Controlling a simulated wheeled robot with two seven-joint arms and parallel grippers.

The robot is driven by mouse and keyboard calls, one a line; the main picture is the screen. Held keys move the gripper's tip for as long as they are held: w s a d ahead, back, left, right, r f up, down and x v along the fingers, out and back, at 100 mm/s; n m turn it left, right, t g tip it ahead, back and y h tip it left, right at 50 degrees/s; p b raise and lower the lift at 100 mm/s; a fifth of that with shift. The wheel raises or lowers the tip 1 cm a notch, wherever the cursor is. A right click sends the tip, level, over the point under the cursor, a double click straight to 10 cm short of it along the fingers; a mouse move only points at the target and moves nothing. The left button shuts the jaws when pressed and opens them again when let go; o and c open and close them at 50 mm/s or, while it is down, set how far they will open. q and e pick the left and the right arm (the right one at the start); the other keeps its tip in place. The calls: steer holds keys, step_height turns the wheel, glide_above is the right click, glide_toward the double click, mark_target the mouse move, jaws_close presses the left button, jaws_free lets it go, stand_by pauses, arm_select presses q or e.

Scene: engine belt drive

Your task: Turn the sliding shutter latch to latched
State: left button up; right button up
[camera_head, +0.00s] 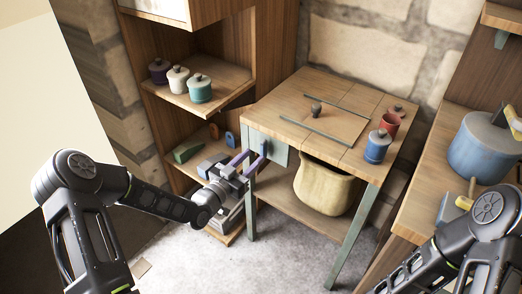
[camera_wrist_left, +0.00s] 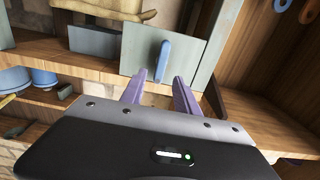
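A blue upright handle (camera_head: 264,148), apparently the latch lever, is on a grey-green panel (camera_head: 280,156) at the left front side of the wooden table. In the left wrist view the handle (camera_wrist_left: 163,60) stands upright on its panel (camera_wrist_left: 134,45). My left gripper (camera_head: 248,161) is open just in front of the panel. In the left wrist view its two purple fingers (camera_wrist_left: 160,86) are apart, with the handle's lower end roughly between their tips. I cannot tell whether they touch it. A flat board with a knob (camera_head: 316,109) lies between two rails on the tabletop. My right gripper is out of view.
A blue jar (camera_head: 377,146) and a red jar (camera_head: 390,124) stand at the tabletop's right. A beige sack (camera_head: 325,186) sits on the shelf below. A shelf unit (camera_head: 222,88) with several small jars stands close behind my left arm. A big blue pot (camera_head: 480,150) is on the right bench.

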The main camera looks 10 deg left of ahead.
mark_target(262, 149)
arm_select(q)
steer(key=x, duration=0.5)
steer(key=shift+w, duration=0.15)
jaws_close()
stand_by(0.4)
